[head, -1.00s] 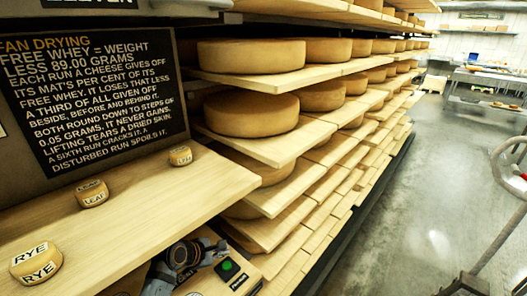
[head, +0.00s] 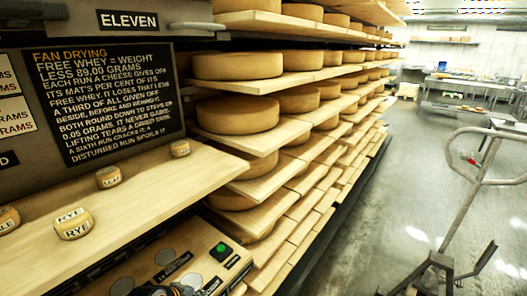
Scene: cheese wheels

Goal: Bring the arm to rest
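A dark piece of one of my arms shows at the bottom edge of the head view, low in front of the machine panel; I cannot tell which arm it is. No fingertips of either gripper can be made out, and no held thing is seen. Small labelled cheeses stand on the wooden shelf (head: 150,205): one marked RYE (head: 74,224), one behind it that seems to read LEAF (head: 108,177), a small one (head: 180,149) near the far end, and one cut by the left edge (head: 8,219).
A panel with a green button (head: 222,250) and round discs sits below the shelf. A black FAN DRYING board (head: 110,100) stands behind it. Racks of large cheese wheels (head: 237,114) run away to the right. A metal trolley (head: 458,190) stands on the open grey floor.

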